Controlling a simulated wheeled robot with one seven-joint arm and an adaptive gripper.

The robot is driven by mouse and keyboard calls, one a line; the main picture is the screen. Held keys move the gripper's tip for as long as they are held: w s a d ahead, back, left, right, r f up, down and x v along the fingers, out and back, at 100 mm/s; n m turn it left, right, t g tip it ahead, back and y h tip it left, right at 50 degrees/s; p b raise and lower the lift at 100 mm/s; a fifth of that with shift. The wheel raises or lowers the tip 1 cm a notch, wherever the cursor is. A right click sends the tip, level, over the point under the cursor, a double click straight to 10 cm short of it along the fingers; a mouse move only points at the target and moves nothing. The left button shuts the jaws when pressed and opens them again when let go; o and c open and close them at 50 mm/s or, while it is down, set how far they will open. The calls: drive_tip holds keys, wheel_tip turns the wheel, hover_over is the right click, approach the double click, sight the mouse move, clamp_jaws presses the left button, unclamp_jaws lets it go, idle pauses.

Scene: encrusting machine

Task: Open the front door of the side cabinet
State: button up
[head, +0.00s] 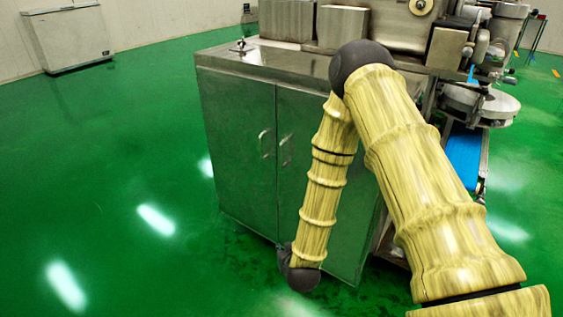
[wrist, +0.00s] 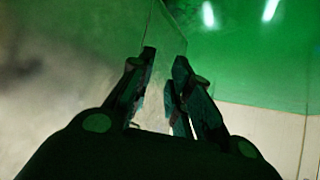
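The side cabinet (head: 238,130) is a steel box with two front doors in the head view. The left door (head: 232,170) and right door (head: 305,110) look closed and flush. Each has an upright bar handle near the middle seam: the left handle (head: 265,143) and the right handle (head: 285,150). My forearm hangs in front of the right door, with the wrist low near its bottom edge. My gripper (wrist: 165,60) shows in the wrist view with its two fingers apart. A pale, reflective surface shows between and beyond them; whether they touch it is unclear.
The encrusting machine (head: 400,30) stands behind and right of the cabinet, with a blue conveyor belt (head: 465,155) at its side. A white chest freezer (head: 68,38) stands at the far left wall. The green floor (head: 110,180) left of the cabinet is clear.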

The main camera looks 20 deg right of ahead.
drive_tip(key=w+d+r+m+t+h+b, duration=0.15)
drive_tip(key=w+r+t, duration=0.25)
drive_tip(key=w+r, duration=0.6)
drive_tip(key=m+t+h+b, duration=0.1)
drive_tip(key=t+h+b, duration=0.1)
drive_tip(key=t+h, duration=0.15)
approach(281, 152)
drive_tip(key=shift+g, duration=0.45)
drive_tip(key=x, duration=1)
drive_tip(key=shift+w+r, duration=0.2)
drive_tip(key=shift+r, duration=0.1)
clamp_jaws()
drive_tip(key=shift+a, duration=0.1)
